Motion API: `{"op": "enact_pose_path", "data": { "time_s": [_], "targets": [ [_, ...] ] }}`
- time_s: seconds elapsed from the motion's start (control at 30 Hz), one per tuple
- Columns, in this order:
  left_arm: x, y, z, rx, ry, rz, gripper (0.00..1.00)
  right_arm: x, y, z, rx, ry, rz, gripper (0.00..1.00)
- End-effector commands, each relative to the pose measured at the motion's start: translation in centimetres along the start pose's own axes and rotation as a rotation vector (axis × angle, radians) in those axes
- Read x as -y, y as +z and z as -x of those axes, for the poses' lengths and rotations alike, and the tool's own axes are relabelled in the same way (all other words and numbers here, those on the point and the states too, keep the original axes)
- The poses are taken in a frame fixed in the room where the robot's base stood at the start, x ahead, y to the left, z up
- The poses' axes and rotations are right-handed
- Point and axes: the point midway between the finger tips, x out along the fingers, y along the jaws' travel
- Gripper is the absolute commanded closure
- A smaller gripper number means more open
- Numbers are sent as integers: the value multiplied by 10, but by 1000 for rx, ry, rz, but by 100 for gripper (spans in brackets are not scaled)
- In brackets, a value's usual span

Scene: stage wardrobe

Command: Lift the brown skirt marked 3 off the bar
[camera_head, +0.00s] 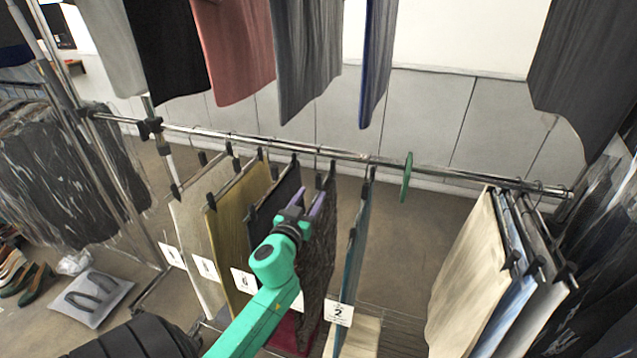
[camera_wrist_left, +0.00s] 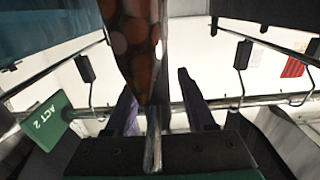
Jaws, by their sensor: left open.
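A dark brown, mottled skirt (camera_head: 320,255) hangs from the lower metal bar (camera_head: 268,144), just right of my left gripper. My green forearm covers part of the white tag beside it, so I cannot read its number. My left gripper (camera_head: 308,203) is open just below the bar, its purple fingers pointing up towards the hanger. In the left wrist view, the fingers (camera_wrist_left: 160,108) are apart, with an upright metal piece (camera_wrist_left: 152,140) between them. A brown spotted cloth (camera_wrist_left: 135,45) shows above it; I cannot tell whether that is the skirt. My right gripper is not in view.
A dark skirt tagged 6 (camera_head: 262,212) hangs close on the left, and a teal skirt (camera_head: 355,250) tagged 2 on the right. A green divider (camera_head: 407,178) sits on the bar. Free bar lies between it and the pale skirts (camera_head: 465,270). Other garments hang above.

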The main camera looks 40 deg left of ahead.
Motion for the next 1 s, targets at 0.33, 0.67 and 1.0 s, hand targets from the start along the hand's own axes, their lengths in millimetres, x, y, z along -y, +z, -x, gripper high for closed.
{"op": "enact_pose_path", "data": {
  "time_s": [0.33, 0.67, 1.0],
  "targets": [
    [0, -1, -52, -4, -1, 1, 45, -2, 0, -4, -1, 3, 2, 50],
    [0, -1, -70, -2, 0, 0, 45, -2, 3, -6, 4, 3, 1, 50],
    [0, 0, -70, 0, 0, 0, 100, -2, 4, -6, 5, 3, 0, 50]
  ]
}}
